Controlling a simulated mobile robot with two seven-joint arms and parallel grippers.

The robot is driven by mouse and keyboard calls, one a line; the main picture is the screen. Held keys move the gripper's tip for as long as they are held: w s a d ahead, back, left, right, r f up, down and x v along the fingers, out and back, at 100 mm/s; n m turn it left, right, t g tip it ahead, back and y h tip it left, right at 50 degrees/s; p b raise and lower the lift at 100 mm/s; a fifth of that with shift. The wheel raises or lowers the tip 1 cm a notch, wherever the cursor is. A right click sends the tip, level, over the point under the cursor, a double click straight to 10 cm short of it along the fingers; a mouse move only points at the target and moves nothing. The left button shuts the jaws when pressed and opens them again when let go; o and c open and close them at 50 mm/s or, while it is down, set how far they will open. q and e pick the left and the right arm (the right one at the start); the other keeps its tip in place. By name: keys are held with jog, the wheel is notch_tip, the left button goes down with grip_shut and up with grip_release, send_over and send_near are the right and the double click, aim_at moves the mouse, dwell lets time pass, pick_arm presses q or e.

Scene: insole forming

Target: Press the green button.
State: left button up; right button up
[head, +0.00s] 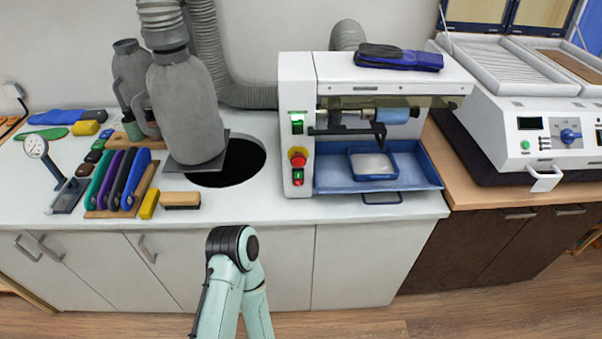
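Several green controls show. A small round green button (525,145) is on the front panel of the white forming machine (510,165) at the right. The white grinding machine (296,80) in the middle has a lit green switch (298,118) high on its front. Lower on the same front, a small green-and-red switch (298,175) sits below a red knob on yellow. Neither of my grippers shows. One mint-green arm of mine, with a black joint, rises from the bottom centre, in front of the cabinets and apart from the buttons.
A white handle (544,180) juts from the right machine's front. A blue tray (425,168) sits in the middle machine. A round dark hole (243,163), grey hooded ducts (184,105) and several coloured insoles occupy the left counter. Floor in front is clear.

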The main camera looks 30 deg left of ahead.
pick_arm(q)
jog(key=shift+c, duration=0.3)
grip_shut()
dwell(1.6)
